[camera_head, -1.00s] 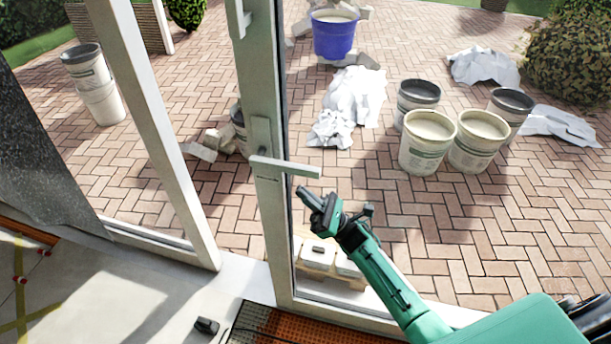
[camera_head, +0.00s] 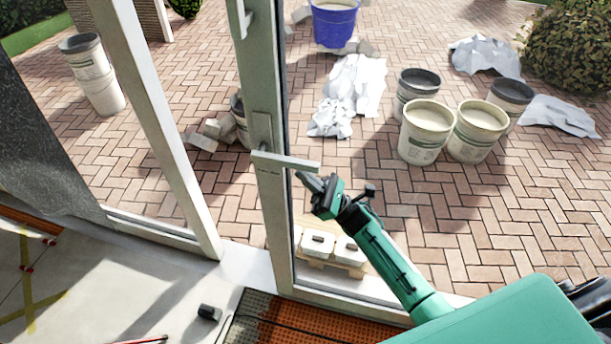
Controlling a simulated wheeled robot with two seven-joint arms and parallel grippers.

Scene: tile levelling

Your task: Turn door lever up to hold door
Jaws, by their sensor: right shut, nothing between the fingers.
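The door lever (camera_head: 287,161) is a pale bar that points right, roughly level, from the plate on the light door frame (camera_head: 272,215). My right gripper (camera_head: 306,181) is shut and empty. Its fingertips are just below the lever's free end; I cannot tell whether they touch it. My green right arm reaches up to it from the lower right. My left gripper does not show.
Outside on the brick paving (camera_head: 460,240) stand several buckets, among them a blue bucket (camera_head: 334,24) and a cream bucket (camera_head: 425,134). Crumpled white sheets (camera_head: 352,90) lie near them. A small dark block (camera_head: 209,313) lies on the floor inside.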

